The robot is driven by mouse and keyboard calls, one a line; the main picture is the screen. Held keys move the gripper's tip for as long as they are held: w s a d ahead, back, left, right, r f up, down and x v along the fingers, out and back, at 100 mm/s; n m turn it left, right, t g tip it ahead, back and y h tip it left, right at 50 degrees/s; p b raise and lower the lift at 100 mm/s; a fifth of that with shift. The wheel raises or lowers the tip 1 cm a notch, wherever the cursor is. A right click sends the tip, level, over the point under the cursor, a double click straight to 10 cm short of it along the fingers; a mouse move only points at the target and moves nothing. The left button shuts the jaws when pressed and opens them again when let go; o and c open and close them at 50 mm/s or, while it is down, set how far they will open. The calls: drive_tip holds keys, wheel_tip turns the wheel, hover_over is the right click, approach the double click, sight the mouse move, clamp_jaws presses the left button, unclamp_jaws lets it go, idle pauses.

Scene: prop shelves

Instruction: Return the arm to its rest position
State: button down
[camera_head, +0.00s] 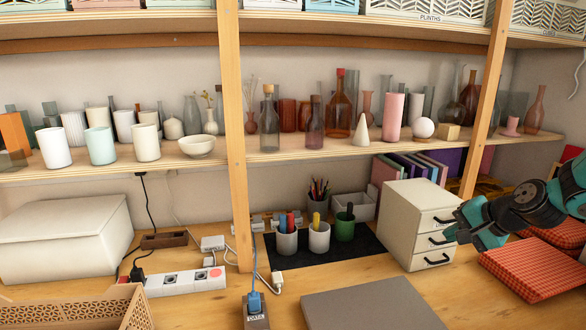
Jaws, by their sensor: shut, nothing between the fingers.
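My arm reaches in from the right edge in the head view, with teal and black links. My gripper (451,233) is at its left end, shut and empty, in front of the right side of a small white drawer cabinet (408,220). It overlaps the cabinet's drawer fronts in the picture; I cannot tell whether it touches them.
A shelf (310,150) with vases and bottles runs above the desk, with wooden posts (238,150) in front. Red checked cloths (530,268) lie below my arm. Pen cups (319,237) stand on a black mat (290,262). A grey board (370,308) lies at the front.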

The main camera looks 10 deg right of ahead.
drive_tip(key=s+a+r+n+g+y, duration=0.1)
drive_tip(key=s+a+r+n, duration=0.15)
drive_tip(key=a, duration=0.45)
drive_tip(key=s+a+r+n+g, duration=0.2)
drive_tip(key=s+a+n, duration=0.15)
drive_tip(key=a, duration=0.25)
drive_tip(key=s+a+r+n+g, duration=0.2)
drive_tip(key=s+a+n, duration=0.4)
drive_tip(key=s, duration=0.5)
drive_tip(key=s+a+r+n+g, duration=0.2)
drive_tip(key=s+a+n, duration=0.4)
drive_tip(key=s, duration=0.5)
drive_tip(key=shift+a+r+g+h, duration=0.15)
drive_tip(key=shift+a+g+h, duration=0.15)
drive_tip(key=shift+a+g, duration=0.3)
drive_tip(key=shift+w+d, duration=0.1)
